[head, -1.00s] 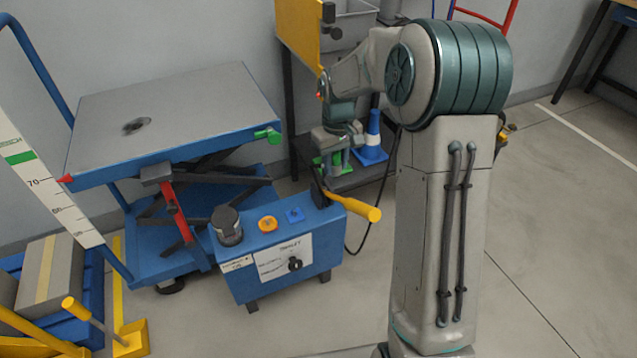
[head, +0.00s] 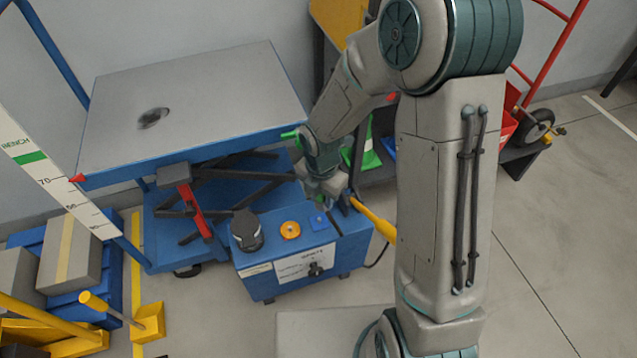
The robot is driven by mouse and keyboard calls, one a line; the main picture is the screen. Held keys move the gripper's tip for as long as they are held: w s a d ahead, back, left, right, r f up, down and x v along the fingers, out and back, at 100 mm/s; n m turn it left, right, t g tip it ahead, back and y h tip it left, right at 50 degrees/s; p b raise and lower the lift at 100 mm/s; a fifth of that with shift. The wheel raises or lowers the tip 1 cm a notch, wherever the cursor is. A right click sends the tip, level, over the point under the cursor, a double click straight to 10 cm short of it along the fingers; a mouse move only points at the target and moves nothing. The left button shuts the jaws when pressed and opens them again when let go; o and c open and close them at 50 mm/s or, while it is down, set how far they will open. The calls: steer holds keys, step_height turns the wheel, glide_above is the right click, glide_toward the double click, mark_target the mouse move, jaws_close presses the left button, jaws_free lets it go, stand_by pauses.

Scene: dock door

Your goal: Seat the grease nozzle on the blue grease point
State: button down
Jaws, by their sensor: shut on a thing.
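My gripper (head: 331,200) points down over the right part of the blue pump box. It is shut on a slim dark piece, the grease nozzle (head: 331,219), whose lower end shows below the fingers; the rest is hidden. The blue grease point (head: 318,222) looks like the small blue square on the box top, right of an orange ring. In the picture the nozzle is just right of this square. I cannot tell its height above the box or whether it touches.
The blue box (head: 262,283) also carries a dark round cap (head: 246,230), an orange ring (head: 290,230) and a yellow-handled lever (head: 373,218) close to my gripper. The lift table (head: 200,100) stands behind, its green corner piece (head: 290,135) beside my wrist.

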mark_target(319, 218)
steer(key=shift+s+a+f+n, duration=0.15)
steer(key=shift+a+f+n, duration=0.15)
steer(key=shift+n, duration=0.6)
step_height(319, 218, down, 6)
steer(key=b, duration=0.5)
steer(key=shift+r+b, duration=0.15)
steer(key=shift+b, duration=0.25)
steer(key=shift+r+p, duration=0.1)
steer(key=shift+p, duration=0.5)
steer(key=shift+f+b, duration=0.45)
steer(key=shift+f, duration=0.2)
steer(key=c, duration=1.3)
jaws_free()
steer(key=shift+c, duration=0.2)
step_height(319, 218, up, 11)
steer(key=p, duration=1.1)
